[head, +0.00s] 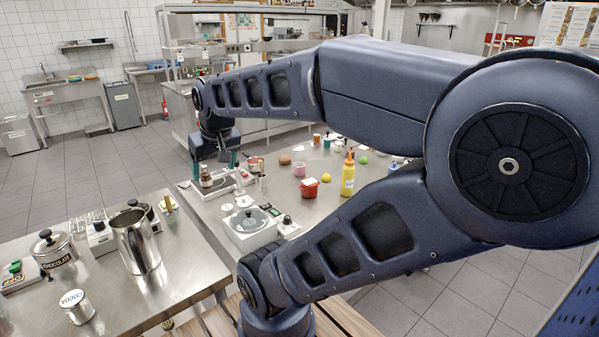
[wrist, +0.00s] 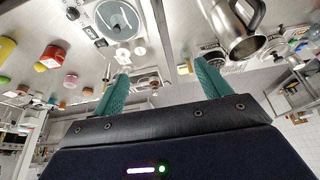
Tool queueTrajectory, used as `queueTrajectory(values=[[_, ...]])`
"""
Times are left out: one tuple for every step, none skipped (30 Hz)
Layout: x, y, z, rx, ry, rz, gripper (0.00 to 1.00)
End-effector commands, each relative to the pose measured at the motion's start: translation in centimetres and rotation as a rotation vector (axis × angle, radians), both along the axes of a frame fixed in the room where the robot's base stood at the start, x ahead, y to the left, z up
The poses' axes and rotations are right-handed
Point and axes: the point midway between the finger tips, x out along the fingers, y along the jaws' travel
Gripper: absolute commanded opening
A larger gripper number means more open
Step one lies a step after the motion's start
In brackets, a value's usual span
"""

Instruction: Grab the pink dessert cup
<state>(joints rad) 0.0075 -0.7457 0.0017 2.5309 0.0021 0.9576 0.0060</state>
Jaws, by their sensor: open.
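A small pink cup (head: 299,169) stands on the steel table among several small items in the head view, behind a red container. It also shows small at the left of the wrist view (wrist: 70,81). My gripper (head: 228,158) is above the left part of that table, to the left of the pink cup and well apart from it. In the wrist view its two teal fingers (wrist: 160,82) are spread with nothing held between them. My arm hides part of the right side of the table in the head view.
A red container (head: 309,188) and a yellow bottle (head: 348,175) stand in front of the pink cup. A nearer steel table holds a metal pitcher (head: 136,242) and a chocolate pot (head: 53,248).

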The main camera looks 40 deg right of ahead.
Motion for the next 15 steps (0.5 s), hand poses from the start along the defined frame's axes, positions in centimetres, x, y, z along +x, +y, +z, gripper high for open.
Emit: queueTrajectory(values=[[0.5,-0.2,0.2,0.005,0.005,-0.015,0.76],[0.9,-0.4,0.3,0.009,0.008,-0.029,0.76],[1.5,-0.7,0.5,0.016,0.013,-0.051,0.76],[2.1,-1.0,0.6,0.023,0.018,-0.072,0.76],[2.7,-1.4,0.8,0.03,0.023,-0.094,0.76],[3.6,-1.9,1.0,0.041,0.029,-0.127,0.76],[4.3,-2.3,1.1,0.048,0.034,-0.151,0.76],[5.0,-2.8,1.3,0.056,0.039,-0.178,0.76],[5.9,-3.4,1.4,0.066,0.045,-0.212,0.76],[6.6,-3.9,1.5,0.074,0.049,-0.238,0.76],[7.3,-4.4,1.6,0.08,0.054,-0.264,0.76],[8.2,-5.1,1.7,0.09,0.06,-0.299,0.76],[8.9,-5.6,1.7,0.097,0.064,-0.325,0.76],[9.6,-6.1,1.7,0.104,0.069,-0.351,0.76],[10.5,-6.9,1.8,0.113,0.075,-0.387,0.76]])
